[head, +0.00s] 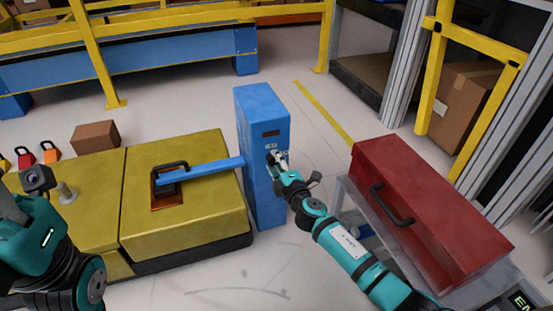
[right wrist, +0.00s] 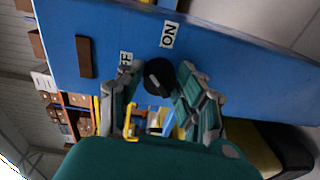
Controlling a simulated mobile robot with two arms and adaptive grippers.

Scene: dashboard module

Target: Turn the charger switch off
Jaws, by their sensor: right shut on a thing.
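The blue charger box (head: 262,110) stands upright in the middle of the head view. Its blue panel (right wrist: 215,55) fills the top of the right wrist view, with an ON label (right wrist: 170,35) and a partly covered OFF label (right wrist: 125,60). My right gripper (head: 277,158) is at the panel's front in the head view. In the wrist view its fingers (right wrist: 160,80) are on either side of a black switch knob (right wrist: 158,75), shut on it. Which label the knob points to I cannot tell. My left arm is at the lower left; its fingers are out of sight.
A yellow vehicle (head: 190,220) with a blue bar (head: 212,171) reaching to the charger stands on the left. A red toolbox (head: 430,215) rests on a grey stand at the right, close to my right arm. Yellow railing (head: 95,50) runs behind; open floor lies between.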

